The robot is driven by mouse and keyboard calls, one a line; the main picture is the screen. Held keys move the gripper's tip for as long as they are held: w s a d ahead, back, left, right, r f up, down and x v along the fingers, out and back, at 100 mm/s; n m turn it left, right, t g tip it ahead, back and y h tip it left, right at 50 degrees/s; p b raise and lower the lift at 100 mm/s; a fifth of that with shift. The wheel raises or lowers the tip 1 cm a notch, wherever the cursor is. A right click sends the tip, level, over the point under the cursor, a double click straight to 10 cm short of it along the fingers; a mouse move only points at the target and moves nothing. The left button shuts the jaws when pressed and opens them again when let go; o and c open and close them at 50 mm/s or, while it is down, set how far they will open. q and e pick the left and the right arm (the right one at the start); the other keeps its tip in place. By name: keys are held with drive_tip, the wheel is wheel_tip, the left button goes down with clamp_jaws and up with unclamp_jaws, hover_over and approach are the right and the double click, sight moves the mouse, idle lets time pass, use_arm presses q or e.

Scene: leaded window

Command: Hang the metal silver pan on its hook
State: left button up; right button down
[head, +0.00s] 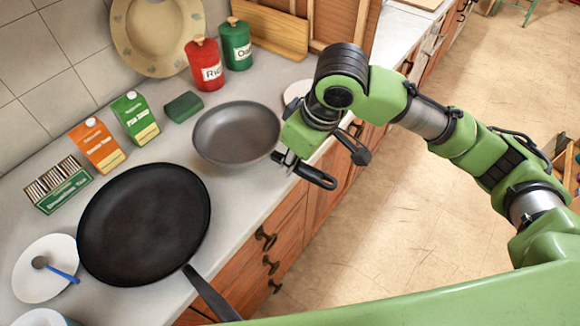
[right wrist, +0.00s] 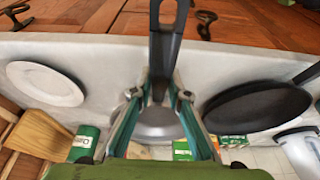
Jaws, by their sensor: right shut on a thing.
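The silver-grey metal pan (head: 237,133) is at the middle of the counter in the head view, its dark handle (head: 316,176) pointing right past the counter's front edge. My right gripper (head: 290,160) is at the handle near the bowl. In the right wrist view my right gripper (right wrist: 158,94) has its fingers on both sides of the handle (right wrist: 165,50), with the pan's bowl (right wrist: 158,124) partly hidden behind them. I cannot tell whether the pan touches the counter. No hook for it shows. My left gripper is not in view.
A large black pan (head: 145,225) lies at the near left. Soup cartons (head: 97,145), a green block (head: 184,106), red (head: 205,65) and green (head: 235,45) canisters and a wooden board (head: 270,30) stand behind. A white plate (head: 45,268) is at the left. Drawer pulls (head: 265,238) line the front.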

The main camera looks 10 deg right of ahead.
drive_tip(key=shift+w+a+f, duration=0.1)
drive_tip(key=shift+w+f, duration=0.05)
drive_tip(key=shift+w, duration=0.15)
drive_tip(key=shift+d+p+x, duration=0.2)
drive_tip(key=shift+x, duration=0.75)
drive_tip(key=shift+d+p+x, duration=0.15)
drive_tip(key=shift+d+x, duration=0.1)
drive_tip(key=shift+x, duration=0.7)
drive_tip(key=shift+s+a+f, duration=0.1)
drive_tip(key=shift+a+f, duration=0.05)
drive_tip(key=shift+f, duration=0.05)
drive_tip(key=c, duration=1.9)
unclamp_jaws()
drive_tip(key=shift+s, duration=0.1)
drive_tip(key=v, duration=1.2)
